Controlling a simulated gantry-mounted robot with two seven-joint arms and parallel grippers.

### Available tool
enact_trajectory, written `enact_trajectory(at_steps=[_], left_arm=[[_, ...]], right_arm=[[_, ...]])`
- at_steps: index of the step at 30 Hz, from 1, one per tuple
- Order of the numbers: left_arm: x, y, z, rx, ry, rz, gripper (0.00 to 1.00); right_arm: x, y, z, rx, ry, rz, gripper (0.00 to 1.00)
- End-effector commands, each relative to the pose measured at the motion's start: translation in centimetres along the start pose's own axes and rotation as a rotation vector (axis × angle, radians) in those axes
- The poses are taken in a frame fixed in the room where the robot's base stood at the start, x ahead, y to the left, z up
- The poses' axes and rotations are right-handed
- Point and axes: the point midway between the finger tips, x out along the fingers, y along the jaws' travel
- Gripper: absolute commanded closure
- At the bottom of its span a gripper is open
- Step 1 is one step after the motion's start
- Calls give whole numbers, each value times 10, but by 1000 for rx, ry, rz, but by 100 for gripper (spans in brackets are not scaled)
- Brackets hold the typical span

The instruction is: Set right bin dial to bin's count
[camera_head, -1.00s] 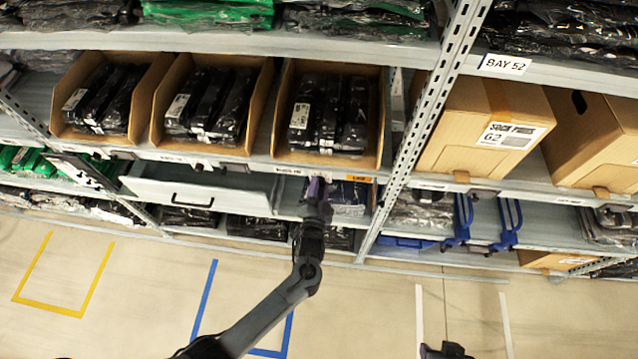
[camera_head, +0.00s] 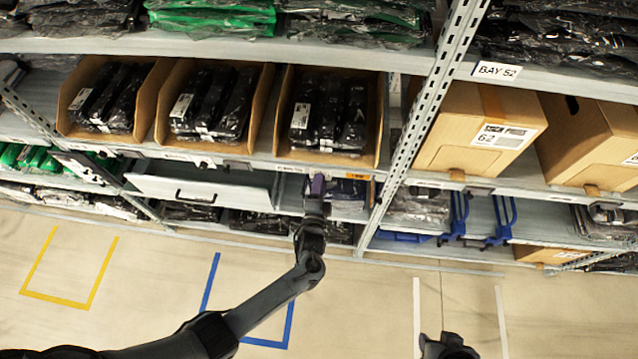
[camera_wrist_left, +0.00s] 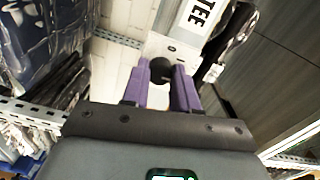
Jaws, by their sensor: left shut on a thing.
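The right bin (camera_head: 378,118) is the rightmost of three open cardboard bins on the shelf, holding black bagged garments (camera_head: 329,112) with a white label. The dial is a dark round knob (camera_wrist_left: 161,69) in the left wrist view, on a pale shelf edge. My left gripper (camera_head: 317,184) is at the shelf edge below the right bin. Its purple fingers (camera_wrist_left: 160,92) are on both sides of the knob, shut on it. The dial's markings and setting cannot be read. My right gripper is not visible; only a dark part of my right arm shows at the bottom.
A pale drawer front (camera_head: 205,194) with a black handle sticks out left of my left gripper. A perforated upright (camera_head: 425,110) stands close on the right. Beyond it are closed cartons (camera_head: 475,130) and blue brackets (camera_head: 498,222). The floor in front is open, with taped outlines.

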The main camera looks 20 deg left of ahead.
Motion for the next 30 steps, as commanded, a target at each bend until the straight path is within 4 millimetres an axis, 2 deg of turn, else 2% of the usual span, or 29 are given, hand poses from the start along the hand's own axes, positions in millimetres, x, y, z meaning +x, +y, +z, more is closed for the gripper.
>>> enact_trajectory(at_steps=[14,15,19,30], left_arm=[[0,-1,0,12,0,-2,100],[0,-1,0,12,0,-2,67],[0,-1,0,12,0,-1,47],[-3,0,0,12,0,0,46]], right_arm=[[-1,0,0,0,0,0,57],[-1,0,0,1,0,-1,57],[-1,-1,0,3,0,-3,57],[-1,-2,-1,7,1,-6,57]])
